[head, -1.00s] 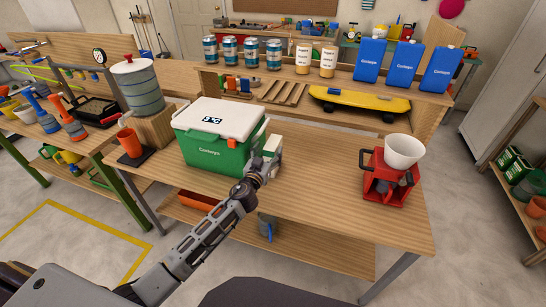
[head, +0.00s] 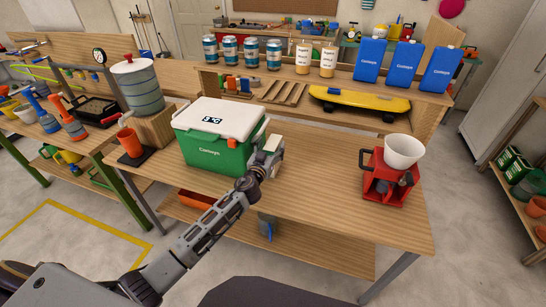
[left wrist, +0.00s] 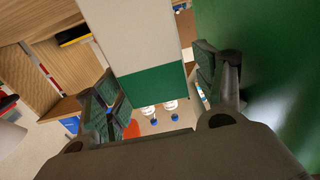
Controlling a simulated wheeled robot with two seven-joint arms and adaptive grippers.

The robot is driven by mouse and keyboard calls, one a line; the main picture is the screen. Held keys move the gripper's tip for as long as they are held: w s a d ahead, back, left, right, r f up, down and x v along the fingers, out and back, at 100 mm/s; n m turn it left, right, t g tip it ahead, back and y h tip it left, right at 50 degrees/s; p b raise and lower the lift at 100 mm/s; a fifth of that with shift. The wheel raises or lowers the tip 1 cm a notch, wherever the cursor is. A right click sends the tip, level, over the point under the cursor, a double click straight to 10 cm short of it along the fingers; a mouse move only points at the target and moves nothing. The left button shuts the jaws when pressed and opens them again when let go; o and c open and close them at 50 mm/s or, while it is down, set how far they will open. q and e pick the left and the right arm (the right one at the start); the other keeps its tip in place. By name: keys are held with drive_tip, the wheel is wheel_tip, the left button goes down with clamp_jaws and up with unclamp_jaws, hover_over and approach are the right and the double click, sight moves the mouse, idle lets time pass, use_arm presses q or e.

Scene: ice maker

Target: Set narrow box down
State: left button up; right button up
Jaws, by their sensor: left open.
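The narrow box (head: 272,143), pale on top, stands close to the right side of the green and white cooler (head: 215,152) on the wooden bench. In the left wrist view the narrow box (left wrist: 148,60) is cream with a green band and lies between the finger lines. My left gripper (head: 266,162) is at the near side of the box. In the left wrist view the gripper (left wrist: 165,95) has its fingers spread, with the box between or just beyond them; contact cannot be told. A large green surface, likely the cooler, fills the right edge there. My right gripper is not in view.
The bench (head: 320,185) is clear between the box and a red machine with a white bowl (head: 403,150). An orange cup (head: 130,142) stands left of the cooler. A raised shelf with cans and blue jugs (head: 370,58) runs behind. A small grey-blue thing (head: 267,228) shows below the bench's front edge.

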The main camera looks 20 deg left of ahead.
use_arm(q)
drive_tip(key=shift+w, duration=1.35)
drive_tip(key=c, duration=1.4)
clamp_jaws()
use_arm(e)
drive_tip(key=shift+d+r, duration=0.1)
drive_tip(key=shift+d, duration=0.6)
use_arm(q)
drive_tip(key=shift+d+r, duration=0.1)
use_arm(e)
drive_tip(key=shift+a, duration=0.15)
